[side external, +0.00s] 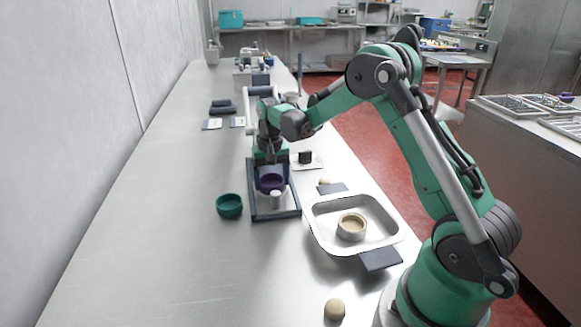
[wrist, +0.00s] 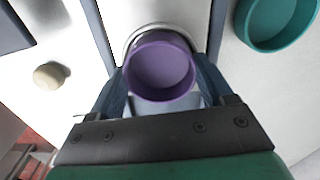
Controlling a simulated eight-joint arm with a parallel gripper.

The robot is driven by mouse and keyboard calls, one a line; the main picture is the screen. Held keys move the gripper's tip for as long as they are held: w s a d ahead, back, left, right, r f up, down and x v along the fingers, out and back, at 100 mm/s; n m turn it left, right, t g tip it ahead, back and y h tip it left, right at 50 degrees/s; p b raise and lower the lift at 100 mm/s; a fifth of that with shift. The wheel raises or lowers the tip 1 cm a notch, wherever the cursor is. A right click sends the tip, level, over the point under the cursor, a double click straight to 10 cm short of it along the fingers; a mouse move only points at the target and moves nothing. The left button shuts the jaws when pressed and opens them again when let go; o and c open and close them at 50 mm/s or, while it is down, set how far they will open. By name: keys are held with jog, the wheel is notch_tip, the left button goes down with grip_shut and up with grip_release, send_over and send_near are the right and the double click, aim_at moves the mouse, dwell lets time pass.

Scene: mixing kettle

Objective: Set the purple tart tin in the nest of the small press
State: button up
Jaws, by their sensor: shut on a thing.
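The purple tart tin (wrist: 160,72) is round and open-topped. In the wrist view my gripper (wrist: 162,88) has its fingers on both sides of it and is shut on it. The tin sits over a round metal ring on the small press; this ring is the nest (wrist: 135,36), partly hidden under the tin. Whether the tin rests in the nest or hangs just above it, I cannot tell. In the side view the purple tin (side external: 271,182) is below my gripper (side external: 270,170), within the dark frame of the small press (side external: 276,213).
A teal tin (side external: 229,206) stands just left of the press; it also shows in the wrist view (wrist: 278,20). A metal tray (side external: 322,236) holding a beige round tin (side external: 351,227) stands at the right. A dough ball (side external: 334,309) lies in front.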

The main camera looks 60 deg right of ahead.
dwell(0.3)
jog(key=o, duration=1.2)
jog(key=shift+r, duration=0.1)
jog(key=shift+r, duration=3.4)
